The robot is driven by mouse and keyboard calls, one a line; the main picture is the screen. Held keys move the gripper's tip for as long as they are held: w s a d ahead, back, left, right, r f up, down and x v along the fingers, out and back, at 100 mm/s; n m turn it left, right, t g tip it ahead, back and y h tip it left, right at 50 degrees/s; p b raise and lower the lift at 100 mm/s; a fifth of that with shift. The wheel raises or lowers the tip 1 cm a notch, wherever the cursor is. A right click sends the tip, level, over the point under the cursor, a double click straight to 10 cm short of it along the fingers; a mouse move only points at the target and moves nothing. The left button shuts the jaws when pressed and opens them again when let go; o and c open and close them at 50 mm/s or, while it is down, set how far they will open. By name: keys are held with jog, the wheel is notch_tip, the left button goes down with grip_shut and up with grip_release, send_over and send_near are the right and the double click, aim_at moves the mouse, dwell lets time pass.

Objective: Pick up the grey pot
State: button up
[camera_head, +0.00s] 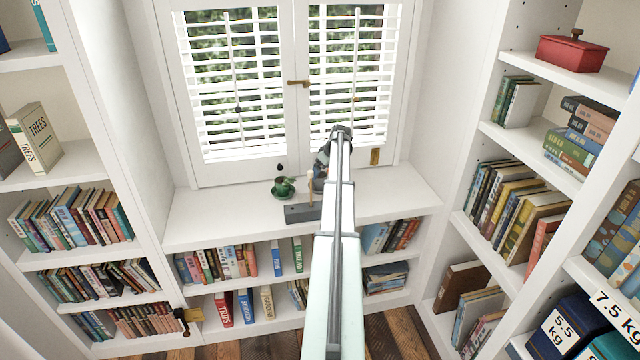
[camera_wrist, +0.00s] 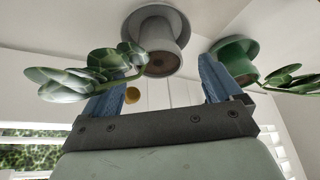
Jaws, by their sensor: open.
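The grey pot (camera_wrist: 157,58) shows upside down at the top of the wrist view, with its grey saucer (camera_wrist: 178,20) and a leafy plant (camera_wrist: 80,75) reaching left across one finger. In the head view it is mostly hidden behind my gripper, over the white window ledge. My gripper (camera_wrist: 160,68) is open, its two blue fingers spread, with the pot lying between and beyond their tips. I see no clear contact between the fingers and the pot. In the head view my gripper (camera_head: 321,168) points down above the ledge.
A green pot (camera_head: 283,188) with a plant stands just left, close to one finger in the wrist view (camera_wrist: 235,58). A long grey block (camera_head: 300,213) lies at the ledge's front edge. The shuttered window (camera_head: 235,85) is close behind. The ledge's (camera_head: 205,215) left part is free.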

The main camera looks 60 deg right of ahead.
aim_at(320, 176)
jog(key=shift+x, duration=2.4)
jog(key=shift+d, duration=0.15)
jog(key=shift+r, duration=0.1)
jog(key=c, duration=1.4)
jog(key=shift+r, duration=6.5)
jog(key=shift+c, duration=0.2)
notch_tip(320, 176, down, 10)
jog(key=m+h, duration=0.1)
jog(key=m, duration=0.2)
jog(key=shift+m+g, duration=0.3)
jog(key=shift+m, duration=0.1)
